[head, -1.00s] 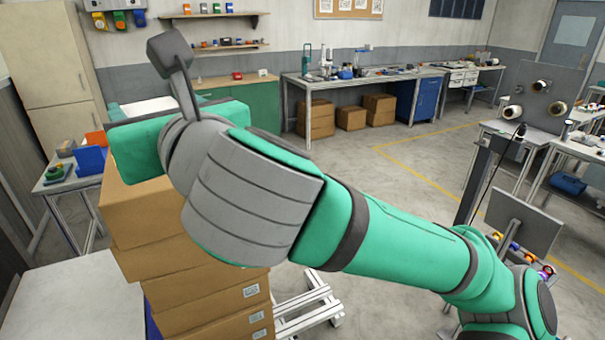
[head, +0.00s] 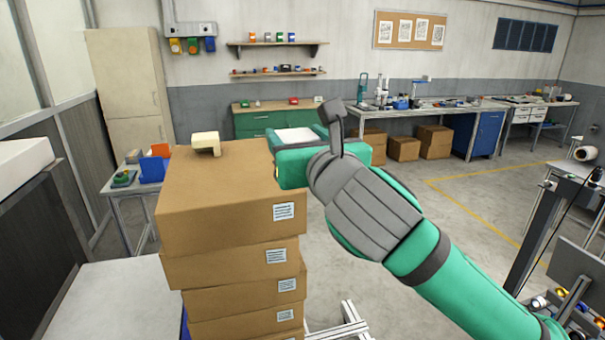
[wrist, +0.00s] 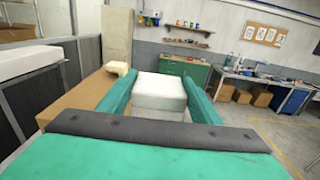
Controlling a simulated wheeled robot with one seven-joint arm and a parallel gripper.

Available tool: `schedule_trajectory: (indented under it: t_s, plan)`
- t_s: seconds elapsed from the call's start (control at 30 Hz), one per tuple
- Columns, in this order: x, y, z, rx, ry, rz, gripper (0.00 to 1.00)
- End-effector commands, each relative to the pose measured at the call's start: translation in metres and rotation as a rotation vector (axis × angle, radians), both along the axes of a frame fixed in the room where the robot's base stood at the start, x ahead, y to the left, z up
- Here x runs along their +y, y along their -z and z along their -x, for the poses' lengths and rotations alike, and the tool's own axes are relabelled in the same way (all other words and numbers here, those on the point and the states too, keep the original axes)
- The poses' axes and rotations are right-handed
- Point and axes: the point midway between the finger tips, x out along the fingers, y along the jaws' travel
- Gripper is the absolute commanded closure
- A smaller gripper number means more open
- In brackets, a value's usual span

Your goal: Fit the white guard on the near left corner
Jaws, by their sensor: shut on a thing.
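My gripper (wrist: 157,88) is shut on the white guard (wrist: 160,96), a pale block between its two teal fingers in the wrist view. In the head view the guard (head: 298,136) shows partly behind my gripper (head: 296,150), just right of the box stack. The top cardboard box (head: 230,232) has a bare near left corner. A cream guard (head: 207,143) sits on the top box's far left edge; it also shows in the wrist view (wrist: 117,69). The held guard's underside is hidden.
Several cardboard boxes are stacked below the top one, on a pallet (head: 342,328). A pale table top (head: 100,300) lies at lower left. A side table with blue and orange bins (head: 152,169) stands behind left.

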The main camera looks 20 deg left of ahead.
Motion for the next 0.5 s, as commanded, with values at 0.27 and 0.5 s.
schedule_trajectory:
  t_s: [0.27,0.5]
  plan:
    - [0.008,0.043,-0.037,0.004,0.000,-0.002,0.64]
    - [0.009,0.056,-0.049,0.001,0.003,-0.001,0.64]
